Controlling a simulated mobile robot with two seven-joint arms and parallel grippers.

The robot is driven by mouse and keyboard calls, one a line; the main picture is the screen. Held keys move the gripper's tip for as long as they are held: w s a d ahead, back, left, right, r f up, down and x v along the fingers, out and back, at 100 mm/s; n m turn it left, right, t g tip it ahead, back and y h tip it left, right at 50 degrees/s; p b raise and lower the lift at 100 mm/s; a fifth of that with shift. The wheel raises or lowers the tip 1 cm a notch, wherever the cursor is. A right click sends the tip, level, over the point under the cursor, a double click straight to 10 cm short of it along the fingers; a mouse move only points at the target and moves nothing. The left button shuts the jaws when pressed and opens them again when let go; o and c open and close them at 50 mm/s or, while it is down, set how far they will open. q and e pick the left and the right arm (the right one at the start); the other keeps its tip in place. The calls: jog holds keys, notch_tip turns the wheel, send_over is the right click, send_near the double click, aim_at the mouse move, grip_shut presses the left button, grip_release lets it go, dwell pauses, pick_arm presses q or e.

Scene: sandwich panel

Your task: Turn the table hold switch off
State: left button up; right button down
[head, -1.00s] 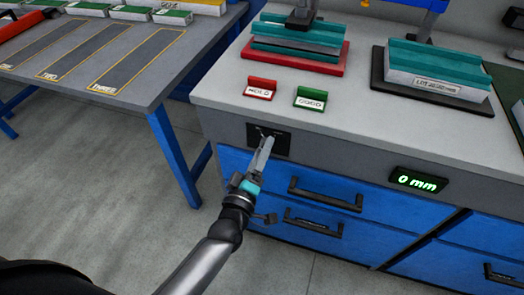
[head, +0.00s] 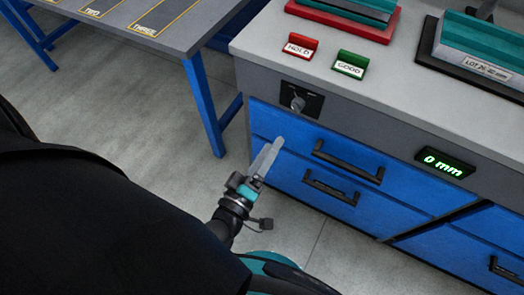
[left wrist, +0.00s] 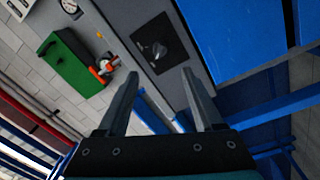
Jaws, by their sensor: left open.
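The hold switch (head: 298,101) is a small grey lever on a black plate, set in the grey front of the bench above the blue drawers. It also shows in the left wrist view (left wrist: 158,50), up ahead of the fingers. My left gripper (head: 277,146) is below and a little left of the switch in the head view, apart from it. In the left wrist view its two fingers (left wrist: 158,95) stand wide apart with nothing between them. Lettering on the switch plate is too small to read. My right gripper is not in view.
Blue drawers with black handles (head: 347,162) lie under the switch. A red HOLD sign (head: 300,46) and a green sign (head: 350,65) stand on the bench top. A green display (head: 445,163) reads 0 mm. A grey table (head: 185,35) with blue legs is at the left.

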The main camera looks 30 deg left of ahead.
pick_arm(q)
jog(key=shift+s+a+f, duration=0.1)
jog(key=shift+s, duration=1.5)
jog(key=s+a+f+m+g+h, duration=0.2)
jog(key=f+m+g, duration=0.6)
jog(key=f, duration=1.3)
jog(key=s+a+f+m+g+y, duration=0.1)
jog(key=s+a+f+m+g, duration=0.2)
jog(key=s+f, duration=0.4)
jog(key=s+a+f+m+g+y, duration=0.2)
jog(key=s+a+f+m+g, duration=0.1)
jog(key=s+a+f+g, duration=0.2)
jog(key=s+f, duration=0.2)
jog(key=s, duration=0.2)
jog(key=shift+s+g+y+p, duration=0.3)
jog(key=shift+p, duration=0.05)
